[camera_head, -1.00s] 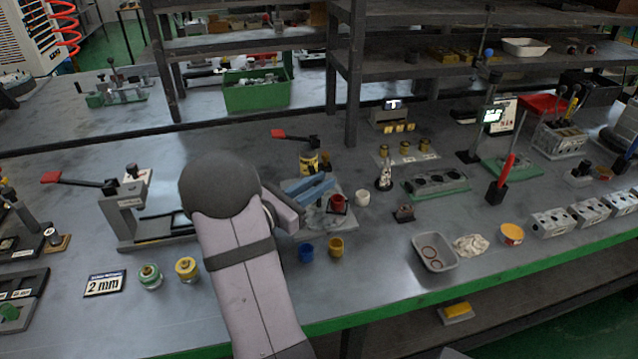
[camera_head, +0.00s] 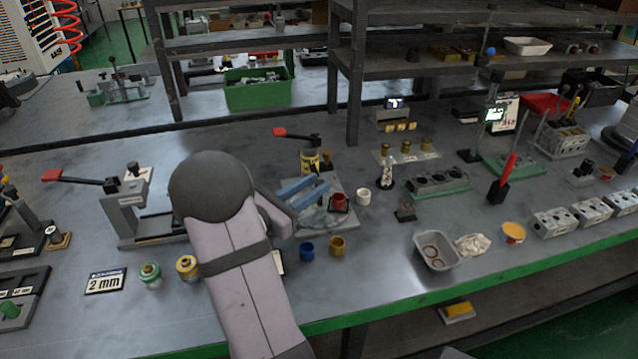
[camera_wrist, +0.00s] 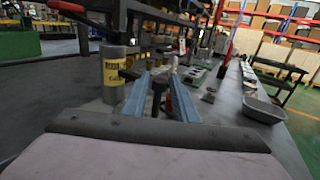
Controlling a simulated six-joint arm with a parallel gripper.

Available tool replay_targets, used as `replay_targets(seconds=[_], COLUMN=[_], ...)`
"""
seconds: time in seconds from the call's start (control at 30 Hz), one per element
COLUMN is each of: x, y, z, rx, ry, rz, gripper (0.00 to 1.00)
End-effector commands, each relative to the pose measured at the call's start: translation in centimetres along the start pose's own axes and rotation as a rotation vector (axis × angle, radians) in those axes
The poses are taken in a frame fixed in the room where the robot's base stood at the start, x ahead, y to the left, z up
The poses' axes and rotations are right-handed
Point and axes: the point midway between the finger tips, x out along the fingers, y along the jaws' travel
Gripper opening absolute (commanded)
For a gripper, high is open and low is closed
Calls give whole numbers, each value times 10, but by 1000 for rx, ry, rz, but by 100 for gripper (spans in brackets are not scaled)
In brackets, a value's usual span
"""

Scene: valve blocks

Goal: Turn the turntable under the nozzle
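The dispensing stand has a grey base plate (camera_head: 345,222) and a dispenser cylinder (camera_head: 309,160) with a yellow label and a red lever. The labelled cylinder (camera_wrist: 114,68) stands left of my fingers in the wrist view. A red cup (camera_head: 339,202) sits at the right of the base. My gripper (camera_head: 322,181) is over the base, left of the cup, its two blue fingers apart. In the wrist view, a dark upright post (camera_wrist: 158,97) shows between the fingers (camera_wrist: 161,74); I cannot tell whether they touch it. The turntable is not clearly distinguishable behind the fingers.
A white cup (camera_head: 363,196) stands right of the base. A blue cup (camera_head: 307,251) and a yellow cup (camera_head: 337,246) stand in front. A grey tray (camera_head: 437,251) lies to the right. A clamp press (camera_head: 130,215) stands left of my arm.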

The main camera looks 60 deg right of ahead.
Motion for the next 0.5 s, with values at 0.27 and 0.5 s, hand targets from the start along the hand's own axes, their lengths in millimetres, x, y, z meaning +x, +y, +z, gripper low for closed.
replay_targets(seconds=[0.27,0.5], x=[-38,-49], y=[1,0], z=[0,0], rx=[0,-1], ry=[0,0], rz=[3,0], gripper=[26,26])
